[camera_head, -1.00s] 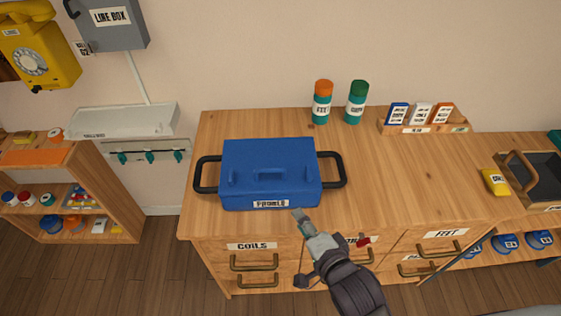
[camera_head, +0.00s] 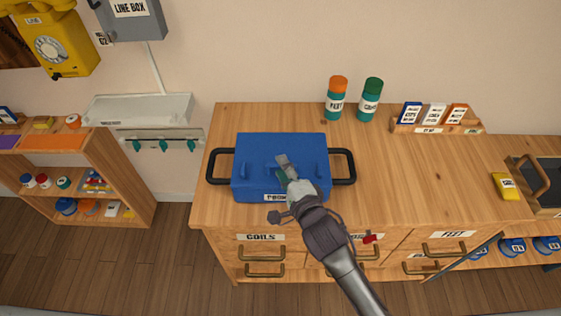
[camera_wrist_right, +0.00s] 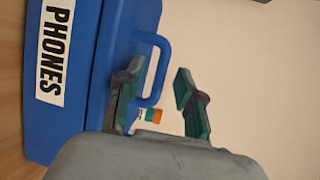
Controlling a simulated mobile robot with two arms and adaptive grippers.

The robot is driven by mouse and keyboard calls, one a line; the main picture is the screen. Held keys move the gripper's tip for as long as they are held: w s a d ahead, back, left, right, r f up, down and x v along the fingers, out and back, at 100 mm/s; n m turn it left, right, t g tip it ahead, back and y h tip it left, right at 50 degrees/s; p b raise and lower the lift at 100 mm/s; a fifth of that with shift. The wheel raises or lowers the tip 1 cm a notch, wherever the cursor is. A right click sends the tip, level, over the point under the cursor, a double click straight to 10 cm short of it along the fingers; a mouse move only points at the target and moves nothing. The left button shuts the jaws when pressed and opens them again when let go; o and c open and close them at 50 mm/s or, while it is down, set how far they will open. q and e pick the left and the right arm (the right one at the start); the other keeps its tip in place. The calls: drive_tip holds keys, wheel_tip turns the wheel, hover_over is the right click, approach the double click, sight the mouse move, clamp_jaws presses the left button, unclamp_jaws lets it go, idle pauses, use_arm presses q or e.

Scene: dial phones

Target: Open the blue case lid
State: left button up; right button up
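The blue case (camera_head: 252,167) stands on the wooden workbench with its lid shut and black side handles. Its label reads PHONES in the right wrist view, where the case front (camera_wrist_right: 98,62) and a raised blue handle (camera_wrist_right: 160,70) show. My right gripper (camera_head: 284,168) is over the front of the lid in the head view. In the right wrist view the right gripper (camera_wrist_right: 160,90) is open, with its two green-padded fingers apart and the blue handle close by the left finger. I cannot tell whether they touch. My left gripper does not show.
Two bottles, one orange-capped (camera_head: 336,98) and one green-capped (camera_head: 370,100), stand at the back of the workbench (camera_head: 420,180). A small wooden rack (camera_head: 437,128) of boxes is right of them. The bench right of the case is clear. A yellow phone (camera_head: 52,42) hangs on the left wall.

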drive_tip(key=shift+x, duration=1.1)
clamp_jaws()
